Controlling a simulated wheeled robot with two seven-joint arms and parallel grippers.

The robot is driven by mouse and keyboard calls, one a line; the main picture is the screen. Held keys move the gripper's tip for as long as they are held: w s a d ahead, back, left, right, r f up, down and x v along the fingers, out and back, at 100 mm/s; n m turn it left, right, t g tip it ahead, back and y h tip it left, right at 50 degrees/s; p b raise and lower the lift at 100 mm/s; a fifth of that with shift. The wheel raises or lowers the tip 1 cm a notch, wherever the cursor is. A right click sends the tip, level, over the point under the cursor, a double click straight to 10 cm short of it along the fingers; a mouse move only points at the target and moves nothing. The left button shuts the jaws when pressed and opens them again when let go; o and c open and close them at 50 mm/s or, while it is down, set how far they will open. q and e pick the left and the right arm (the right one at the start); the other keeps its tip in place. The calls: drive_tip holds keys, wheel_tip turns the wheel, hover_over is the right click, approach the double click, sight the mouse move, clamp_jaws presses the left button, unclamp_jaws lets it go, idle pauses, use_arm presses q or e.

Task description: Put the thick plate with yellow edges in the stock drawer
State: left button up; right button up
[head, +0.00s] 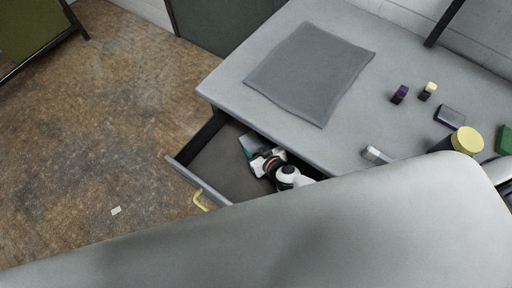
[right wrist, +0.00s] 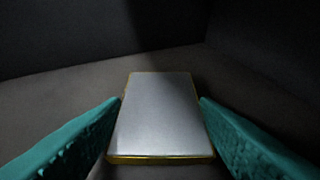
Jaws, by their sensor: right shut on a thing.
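In the right wrist view, the thick plate (right wrist: 160,115) is a pale grey slab with yellow edges. It lies between the two teal fingers of my right gripper (right wrist: 160,125), which is shut on it. In the head view, my right gripper (head: 249,149) is inside the open stock drawer (head: 217,158), and the plate there is too small to make out clearly. The drawer's dark floor and walls surround the plate in the wrist view; I cannot tell if the plate touches the floor. My left gripper does not show.
The drawer has a yellow handle (head: 201,200) and sticks out from the grey table (head: 235,80). On the table are a grey mat (head: 312,70), a purple-topped block (head: 400,94), a yellow-topped block (head: 428,91), a flat purple-edged piece (head: 450,117) and a yellow-lidded jar (head: 467,139).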

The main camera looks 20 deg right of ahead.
drive_tip(key=shift+f, duration=0.1)
drive_tip(key=o, duration=1.4)
drive_tip(key=shift+o, duration=0.2)
drive_tip(key=shift+s+d+r, duration=0.1)
drive_tip(key=shift+s+r, duration=0.25)
drive_tip(key=p+v, duration=0.2)
drive_tip(key=v, duration=0.7)
drive_tip(key=shift+s+r, duration=0.2)
drive_tip(key=shift+s, duration=0.15)
drive_tip(key=shift+p+v, duration=0.35)
drive_tip(key=shift+v, duration=0.4)
